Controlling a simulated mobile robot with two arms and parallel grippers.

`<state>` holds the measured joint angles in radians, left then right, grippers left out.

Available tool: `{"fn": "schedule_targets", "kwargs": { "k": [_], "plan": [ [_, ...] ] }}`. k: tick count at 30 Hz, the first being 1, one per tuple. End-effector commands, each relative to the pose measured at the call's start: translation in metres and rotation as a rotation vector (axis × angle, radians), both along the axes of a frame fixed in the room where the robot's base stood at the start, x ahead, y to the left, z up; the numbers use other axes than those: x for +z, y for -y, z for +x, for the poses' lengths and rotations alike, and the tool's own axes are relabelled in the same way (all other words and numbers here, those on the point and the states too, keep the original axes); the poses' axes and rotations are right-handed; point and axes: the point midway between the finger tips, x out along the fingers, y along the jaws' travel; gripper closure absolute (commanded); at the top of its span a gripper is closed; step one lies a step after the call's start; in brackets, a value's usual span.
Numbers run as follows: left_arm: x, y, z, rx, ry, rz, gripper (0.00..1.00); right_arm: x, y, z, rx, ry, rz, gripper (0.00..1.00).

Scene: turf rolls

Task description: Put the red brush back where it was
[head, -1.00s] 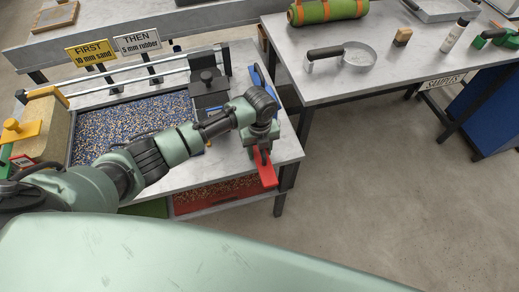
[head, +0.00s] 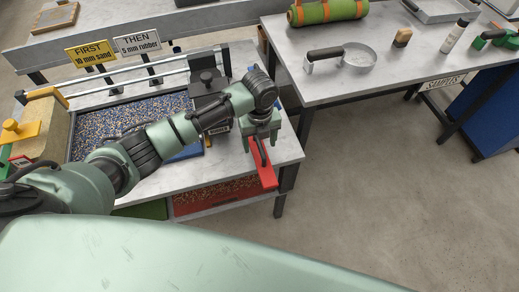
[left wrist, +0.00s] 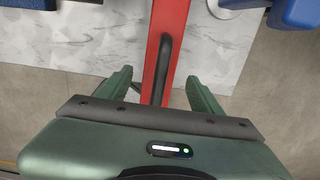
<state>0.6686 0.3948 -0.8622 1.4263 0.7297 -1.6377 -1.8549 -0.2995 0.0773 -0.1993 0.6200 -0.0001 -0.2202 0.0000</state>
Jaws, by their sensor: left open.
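The red brush (head: 262,172) lies at the right front corner of the near table, its near end sticking out past the edge. It has a dark handle bar along its top. In the left wrist view the red brush (left wrist: 153,60) runs between the fingers of my left gripper (left wrist: 158,78), with a gap on both sides. In the head view my left gripper (head: 261,143) is over the far part of the brush and hides it. The jaws are open. My right gripper is not in view.
A tray of blue and tan granules (head: 110,125) fills the near table's middle. A black block (head: 207,82) and blue pieces stand near the gripper. A red bin (head: 215,195) sits on the lower shelf. Another table (head: 400,75) with a round pan (head: 358,56) stands right, across a floor gap.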

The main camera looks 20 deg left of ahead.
Motion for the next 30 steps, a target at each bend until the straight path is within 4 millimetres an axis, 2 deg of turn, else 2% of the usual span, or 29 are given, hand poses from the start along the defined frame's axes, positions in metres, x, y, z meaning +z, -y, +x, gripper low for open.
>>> {"fn": "schedule_targets", "kwargs": {
  "k": [3,6,12,30],
  "plan": [
    [0.026,0.0,0.001,0.0,0.004,-0.001,0.35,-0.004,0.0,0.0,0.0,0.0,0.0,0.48],
    [0.044,0.0,0.001,0.001,0.003,-0.001,0.35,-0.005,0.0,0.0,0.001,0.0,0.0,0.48],
    [0.064,0.0,0.0,0.0,0.0,0.0,0.35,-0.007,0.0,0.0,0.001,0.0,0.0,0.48],
    [0.067,0.001,-0.001,0.004,-0.001,-0.002,0.35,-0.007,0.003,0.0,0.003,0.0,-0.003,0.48]
  ]
}}
